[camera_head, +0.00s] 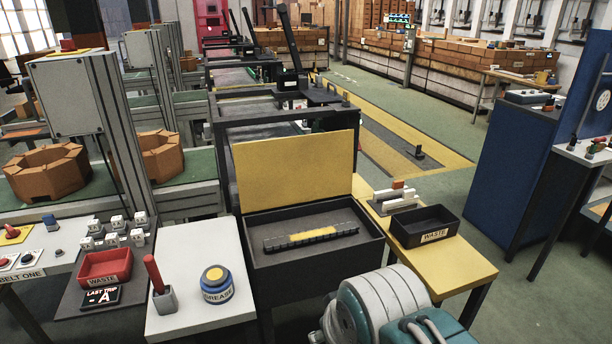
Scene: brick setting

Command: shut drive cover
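The drive cover (294,168) is a flat yellow panel standing up, tilted slightly back, along the rear edge of a black open-topped box (318,267). The cover is open. Inside the box lies a dark segmented chain-like strip (311,237) with a yellow middle part. The box interior around the strip looks clear. My gripper is not in view. A rounded white and teal part, which looks like my arm, shows at the bottom, right of the box front, hiding a little there.
Left of the box, a white table holds a grease tin (217,284) and a red-handled tool in a grey holder (160,287). A red waste tray (104,268) stands farther left. On the right, a yellow table holds a black waste tray (425,225) and small blocks (396,197).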

